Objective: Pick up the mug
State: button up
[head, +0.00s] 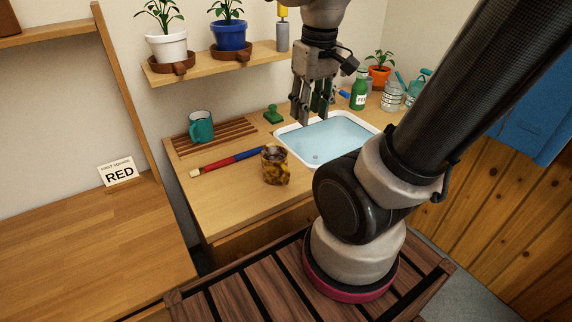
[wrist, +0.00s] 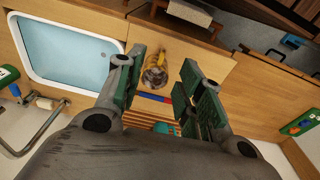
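A teal mug (head: 201,127) with a handle stands on a slatted wooden rack (head: 224,140) at the left of the counter. It also shows in the wrist view (wrist: 166,128), partly hidden by my gripper. A mottled brown and yellow cup-like vessel (head: 275,165) stands on the counter in front of the basin; the wrist view shows it (wrist: 155,74) between the fingers in the picture. My gripper (head: 311,116) hangs above the basin's left side, apart from both vessels. Its fingers (wrist: 162,68) are spread and nothing is held.
A white-rimmed basin of water (head: 335,139) is set in the counter. A red and blue stick (head: 228,162) lies between rack and mottled vessel. A green stamp-like object (head: 273,114), green bottle (head: 358,92) and clear jars (head: 393,97) stand behind. A shelf (head: 220,65) with potted plants hangs above.

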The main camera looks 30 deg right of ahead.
jog(key=w+a+f+n+g, duration=0.1)
jog(key=w+f+n+g, duration=0.2)
jog(key=w+f+n, duration=0.8)
jog(key=n+t, duration=0.2)
jog(key=n, duration=0.5)
send_over(270, 153)
notch_tip(270, 153, down, 3)
notch_tip(270, 153, down, 8)
jog(key=shift+s+a+r, duration=0.1)
jog(key=shift+s+r, duration=0.05)
jog(key=shift+r, duration=0.05)
jog(key=shift+c, duration=0.3)
grip_shut()
